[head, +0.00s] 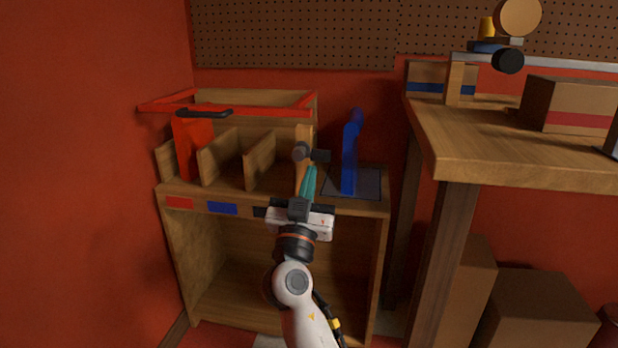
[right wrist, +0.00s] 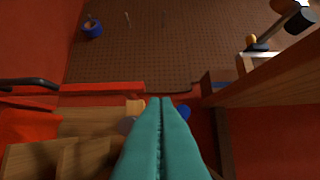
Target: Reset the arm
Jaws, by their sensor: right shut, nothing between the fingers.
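My right arm reaches up from the bottom of the head view. My right gripper (head: 309,181) has teal fingers pressed together with nothing between them. In the right wrist view the shut teal fingers (right wrist: 160,140) point toward the pegboard and hide part of the shelf top. My left gripper does not show in either view.
A blue tool (head: 350,155) stands on a dark mat (head: 368,184) at right. A wooden workbench (head: 520,150) stands to the right, with cardboard boxes (head: 535,310) below. A pegboard (head: 300,35) is behind.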

